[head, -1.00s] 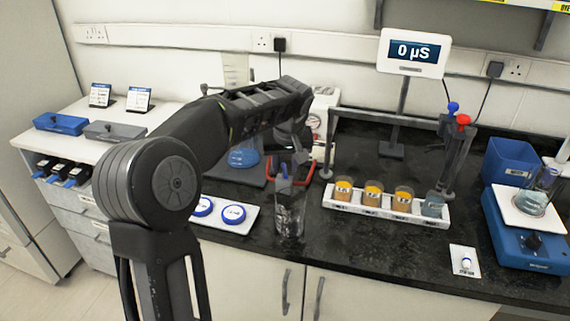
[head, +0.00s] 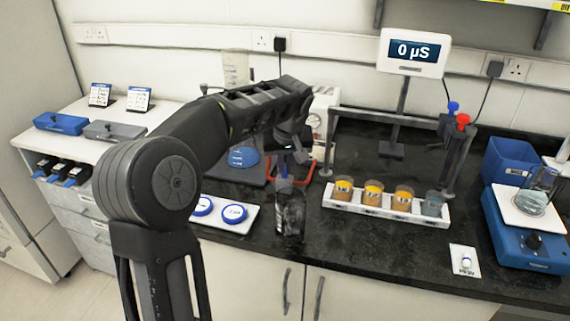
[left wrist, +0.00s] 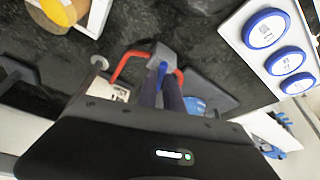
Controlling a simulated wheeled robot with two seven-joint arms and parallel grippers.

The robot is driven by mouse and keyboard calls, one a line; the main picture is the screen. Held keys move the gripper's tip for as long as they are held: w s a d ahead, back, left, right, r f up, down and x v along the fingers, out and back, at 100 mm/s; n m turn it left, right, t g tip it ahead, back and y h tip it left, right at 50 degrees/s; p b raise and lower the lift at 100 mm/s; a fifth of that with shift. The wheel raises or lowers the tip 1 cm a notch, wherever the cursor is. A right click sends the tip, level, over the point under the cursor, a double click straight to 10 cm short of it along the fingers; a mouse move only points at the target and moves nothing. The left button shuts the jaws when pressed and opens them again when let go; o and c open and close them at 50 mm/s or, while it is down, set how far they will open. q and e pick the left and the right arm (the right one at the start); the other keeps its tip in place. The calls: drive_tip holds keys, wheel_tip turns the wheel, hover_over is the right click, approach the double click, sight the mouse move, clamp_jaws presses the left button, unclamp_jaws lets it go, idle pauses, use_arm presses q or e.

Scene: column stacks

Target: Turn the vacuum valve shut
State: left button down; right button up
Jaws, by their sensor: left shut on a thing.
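The vacuum valve shows in the left wrist view as a grey block (left wrist: 157,58) with a blue lever (left wrist: 162,72) and a red tube (left wrist: 125,66) running out on each side. My left gripper (left wrist: 161,88) is shut on the blue lever, which sits between its two dark fingertips. In the head view my left gripper (head: 288,150) reaches down over the valve from behind my own arm, which hides much of it. Parts of the red tubing (head: 304,168) show beside it. The lever's exact angle is hard to tell. My right gripper is not in view.
A white rack (head: 400,213) with several jars stands to the right, under a grey frame. A white tray with blue-rimmed discs (head: 234,213) lies left. A blue scale (head: 530,245) is far right.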

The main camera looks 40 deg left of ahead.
use_arm(q)
drive_tip(key=m, duration=0.2)
drive_tip(key=m+t+h, duration=0.1)
drive_tip(key=m, duration=0.1)
drive_tip(key=shift+s+a+m+h, duration=0.1)
drive_tip(key=shift+a+m+h, duration=0.1)
drive_tip(key=shift+m+h, duration=0.15)
drive_tip(key=c, duration=1.5)
unclamp_jaws()
drive_tip(key=shift+v, duration=3.9)
